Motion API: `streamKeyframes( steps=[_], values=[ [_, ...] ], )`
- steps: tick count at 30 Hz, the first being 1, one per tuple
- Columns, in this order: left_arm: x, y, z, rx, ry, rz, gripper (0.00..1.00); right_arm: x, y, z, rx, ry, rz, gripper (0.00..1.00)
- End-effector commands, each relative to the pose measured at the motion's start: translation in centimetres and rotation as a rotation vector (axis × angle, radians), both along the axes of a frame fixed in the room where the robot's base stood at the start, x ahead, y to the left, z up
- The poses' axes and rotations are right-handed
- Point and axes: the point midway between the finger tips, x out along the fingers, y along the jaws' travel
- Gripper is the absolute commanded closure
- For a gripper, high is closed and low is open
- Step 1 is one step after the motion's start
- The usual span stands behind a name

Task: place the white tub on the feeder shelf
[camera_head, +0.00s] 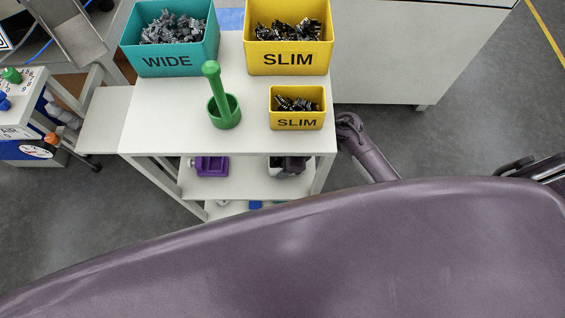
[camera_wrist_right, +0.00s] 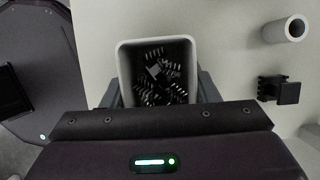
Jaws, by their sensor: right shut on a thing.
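The white tub (camera_wrist_right: 124,62) shows in the right wrist view with several dark connectors inside. My right gripper (camera_wrist_right: 160,92) is shut on it, with a grey finger on either side. In the head view my right gripper (camera_head: 293,166) is a dark shape at the right end of the cart's middle shelf (camera_head: 246,180), mostly under the top's front edge. A small white part of the tub shows below it. I cannot tell whether the tub touches the shelf. No label marks the feeder shelf. My left gripper is not in view.
On the cart top (camera_head: 165,115) stand a teal WIDE bin (camera_head: 166,62), two yellow SLIM bins (camera_head: 288,59) (camera_head: 297,124) and a green holder (camera_head: 224,112). A purple object (camera_head: 211,166) sits on the middle shelf. The wrist view shows a pale tube (camera_wrist_right: 285,29) and a dark block (camera_wrist_right: 279,90).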

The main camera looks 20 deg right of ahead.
Motion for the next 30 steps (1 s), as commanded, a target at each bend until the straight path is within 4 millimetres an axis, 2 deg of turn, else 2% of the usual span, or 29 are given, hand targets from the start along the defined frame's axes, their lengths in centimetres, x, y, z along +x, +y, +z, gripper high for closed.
streamKeyframes(
  steps=[11,12,16,30],
  values=[
    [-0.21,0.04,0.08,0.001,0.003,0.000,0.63,-0.01,0.05,-0.24,0.002,0.000,-0.002,0.69],
    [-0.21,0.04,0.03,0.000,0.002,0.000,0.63,0.01,0.03,-0.24,0.002,0.000,-0.001,0.40],
    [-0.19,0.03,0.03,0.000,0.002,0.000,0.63,0.00,0.04,-0.24,0.001,0.000,-0.001,0.24],
    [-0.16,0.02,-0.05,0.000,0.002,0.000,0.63,0.01,0.02,-0.05,0.001,-0.001,0.001,0.24]
  ],
)
